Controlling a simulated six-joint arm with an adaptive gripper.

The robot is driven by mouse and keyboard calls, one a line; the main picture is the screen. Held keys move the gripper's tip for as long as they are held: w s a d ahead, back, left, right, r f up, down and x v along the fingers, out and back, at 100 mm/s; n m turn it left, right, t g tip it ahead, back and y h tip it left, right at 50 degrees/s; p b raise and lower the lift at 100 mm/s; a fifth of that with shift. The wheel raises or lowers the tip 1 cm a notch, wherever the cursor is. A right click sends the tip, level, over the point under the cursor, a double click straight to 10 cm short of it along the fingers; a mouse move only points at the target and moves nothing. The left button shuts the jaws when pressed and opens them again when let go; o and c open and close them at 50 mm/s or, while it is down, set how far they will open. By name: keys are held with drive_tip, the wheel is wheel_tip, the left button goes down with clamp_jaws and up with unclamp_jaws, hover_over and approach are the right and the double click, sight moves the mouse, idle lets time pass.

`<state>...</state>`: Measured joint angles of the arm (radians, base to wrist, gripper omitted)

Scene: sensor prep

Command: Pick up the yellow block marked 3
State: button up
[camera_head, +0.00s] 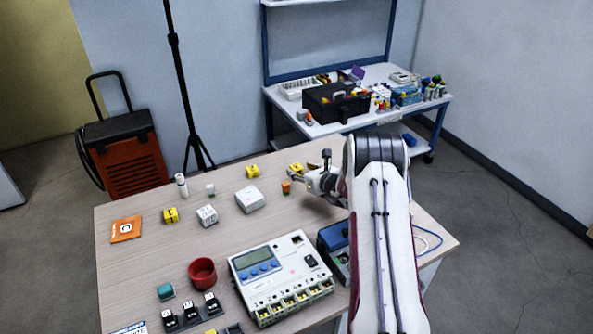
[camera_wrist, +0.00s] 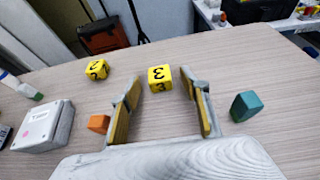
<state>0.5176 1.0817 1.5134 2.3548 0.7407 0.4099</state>
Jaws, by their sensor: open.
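The yellow block marked 3 (camera_wrist: 160,78) stands on the wooden table in the wrist view, with a black 3 on its visible faces. My gripper (camera_wrist: 167,90) is open, and the block shows between its two fingertips, near their far ends, with a gap on each side. In the head view the same block (camera_head: 296,168) is at the far side of the table, partly hidden by my gripper (camera_head: 301,177).
Another yellow block (camera_wrist: 97,69), marked 2, stands to the left. An orange block (camera_wrist: 99,123) lies just outside the left finger, and a teal block (camera_wrist: 245,106) right of the right finger. A white box (camera_head: 249,199) and a red cup (camera_head: 202,272) are further away.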

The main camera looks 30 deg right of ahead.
sight(297, 168)
drive_tip(key=shift+x, duration=1.9)
drive_tip(key=c, duration=1.1)
